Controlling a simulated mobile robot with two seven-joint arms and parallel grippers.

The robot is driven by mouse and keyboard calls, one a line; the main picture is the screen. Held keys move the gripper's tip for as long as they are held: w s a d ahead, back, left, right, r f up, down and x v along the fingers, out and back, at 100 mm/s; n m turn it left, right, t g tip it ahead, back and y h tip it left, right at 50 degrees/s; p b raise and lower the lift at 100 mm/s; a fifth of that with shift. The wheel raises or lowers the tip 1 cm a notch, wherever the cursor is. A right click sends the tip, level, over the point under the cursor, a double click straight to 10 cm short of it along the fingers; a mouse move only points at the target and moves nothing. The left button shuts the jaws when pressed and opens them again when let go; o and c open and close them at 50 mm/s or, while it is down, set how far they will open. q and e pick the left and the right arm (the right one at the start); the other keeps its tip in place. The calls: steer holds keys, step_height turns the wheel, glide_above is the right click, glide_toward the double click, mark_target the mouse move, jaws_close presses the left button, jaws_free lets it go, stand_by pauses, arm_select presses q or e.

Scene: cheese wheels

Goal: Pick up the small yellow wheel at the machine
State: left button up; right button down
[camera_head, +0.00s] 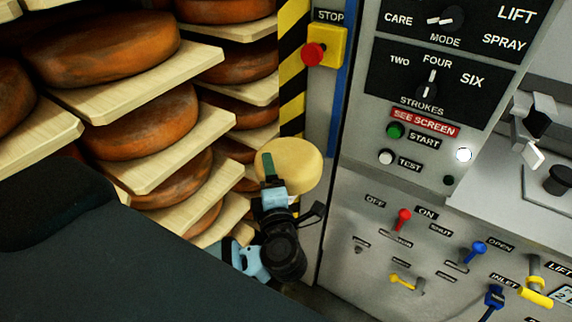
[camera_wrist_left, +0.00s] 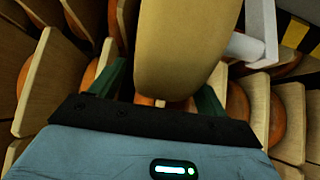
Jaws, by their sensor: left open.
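The small yellow wheel (camera_head: 290,166) is beside the machine's left edge, below the stop button, in the head view. In the left wrist view the pale yellow wheel (camera_wrist_left: 187,45) fills the upper middle, seen close up and edge-on. My left gripper (camera_head: 269,168) is at the wheel's left side, with one green finger showing against it. In the left wrist view my left gripper (camera_wrist_left: 165,88) is open, its two green fingers on either side of the wheel's near edge. I cannot tell whether the fingers touch it. My right gripper is not in view.
Shelves with large orange-brown wheels (camera_head: 105,48) on wooden boards fill the left. The machine's panel (camera_head: 345,225) with switches and levers stands close on the right. A red stop button (camera_head: 313,54) and a striped post (camera_head: 292,100) are above the wheel. A light grey bar (camera_wrist_left: 240,47) passes beside the wheel.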

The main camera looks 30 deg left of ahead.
arm_select(q)
steer(key=shift+w+a, duration=0.25)
steer(key=shift+w, duration=0.05)
jaws_close()
steer(key=shift+r, duration=0.1)
stand_by(0.4)
